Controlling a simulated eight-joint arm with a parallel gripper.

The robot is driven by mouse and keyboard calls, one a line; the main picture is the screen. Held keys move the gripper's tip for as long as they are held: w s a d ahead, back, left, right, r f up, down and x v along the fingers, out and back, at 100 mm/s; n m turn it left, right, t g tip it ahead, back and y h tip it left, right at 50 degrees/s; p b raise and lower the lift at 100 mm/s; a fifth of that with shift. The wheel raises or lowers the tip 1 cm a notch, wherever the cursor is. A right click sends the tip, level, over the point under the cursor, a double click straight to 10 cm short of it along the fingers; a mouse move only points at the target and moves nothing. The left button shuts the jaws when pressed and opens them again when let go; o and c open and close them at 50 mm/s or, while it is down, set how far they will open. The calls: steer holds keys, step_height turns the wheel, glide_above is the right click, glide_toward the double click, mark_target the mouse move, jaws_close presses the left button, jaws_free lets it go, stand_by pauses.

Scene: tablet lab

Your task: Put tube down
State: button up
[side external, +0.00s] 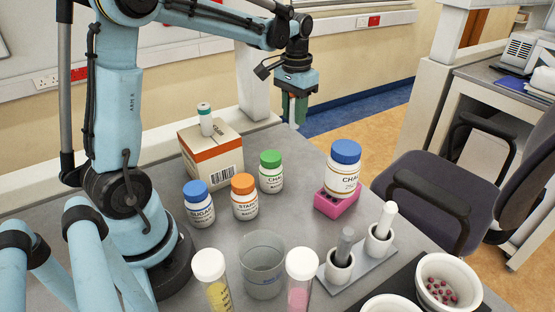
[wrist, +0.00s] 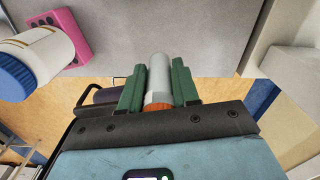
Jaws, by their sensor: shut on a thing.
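My gripper (side external: 294,108) is high at the back, near the table's far edge in the side view. Its green fingers are shut on a pale tube, mostly hidden by the fingers in that view. In the wrist view the tube (wrist: 159,78) lies between the fingers (wrist: 158,85), its orange end toward the palm. A pink rack (side external: 335,204) stands on the table with a large white, blue-capped bottle (side external: 343,168) on top. The rack (wrist: 72,30) and bottle (wrist: 48,48) show at the upper left of the wrist view.
A beaker (side external: 262,265), two capped tubes (side external: 214,280) (side external: 300,280), mortars and a bowl (side external: 448,283) crowd the front. Bare table (side external: 295,180) lies between bottles and rack.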

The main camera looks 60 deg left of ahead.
step_height(320, 180, down, 10)
steer(key=shift+f, duration=0.25)
stand_by(0.4)
steer(key=shift+f, duration=0.1)
steer(key=o, duration=1)
steer(key=shift+o, duration=0.2)
